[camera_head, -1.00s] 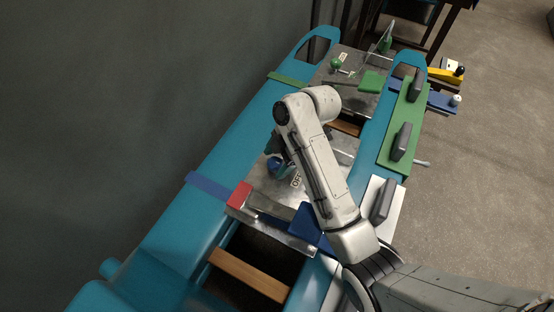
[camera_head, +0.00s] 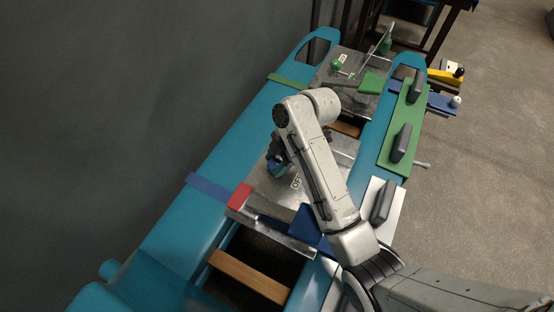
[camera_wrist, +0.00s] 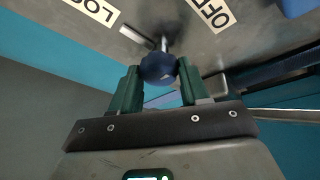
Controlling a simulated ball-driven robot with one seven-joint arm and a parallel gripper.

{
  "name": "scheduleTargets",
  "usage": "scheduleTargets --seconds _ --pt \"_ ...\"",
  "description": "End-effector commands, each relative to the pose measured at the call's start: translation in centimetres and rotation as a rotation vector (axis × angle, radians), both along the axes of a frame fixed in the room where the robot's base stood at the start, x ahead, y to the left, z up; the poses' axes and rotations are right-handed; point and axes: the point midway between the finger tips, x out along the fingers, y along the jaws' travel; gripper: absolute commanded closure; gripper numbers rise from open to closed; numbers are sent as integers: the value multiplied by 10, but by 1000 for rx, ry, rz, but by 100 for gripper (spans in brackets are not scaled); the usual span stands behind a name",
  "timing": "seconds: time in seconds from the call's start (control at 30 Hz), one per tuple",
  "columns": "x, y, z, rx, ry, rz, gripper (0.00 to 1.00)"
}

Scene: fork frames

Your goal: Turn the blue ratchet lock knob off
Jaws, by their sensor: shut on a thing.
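The blue ratchet lock knob (camera_wrist: 158,68) sits between the two green fingertips of my gripper (camera_wrist: 160,82) in the wrist view. The fingers are shut on it from both sides. A metal stem joins the knob to the grey metal plate (camera_wrist: 150,15). A white OFF label (camera_wrist: 212,14) is to the upper right of the knob, and a partly cut label starting with LOC (camera_wrist: 95,10) is to the upper left. In the head view my gripper (camera_head: 277,165) is at the knob, and my arm hides part of the plate.
The blue frame (camera_head: 190,205) runs along both sides. A red block (camera_head: 240,195) and a blue block (camera_head: 308,224) are in front of the plate. A green board (camera_head: 402,135) with grey handles is at the right. A green knob (camera_head: 336,64) stands on the far plate.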

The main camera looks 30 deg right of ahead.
Motion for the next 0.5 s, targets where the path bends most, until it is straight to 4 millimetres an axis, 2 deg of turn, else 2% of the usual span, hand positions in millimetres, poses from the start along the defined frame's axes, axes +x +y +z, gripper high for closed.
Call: scheduleTargets --seconds 0.27,0.5 --pt "-2 0 3 0 3 -71 85" --pt "-3 1 5 -2 5 -240 85"
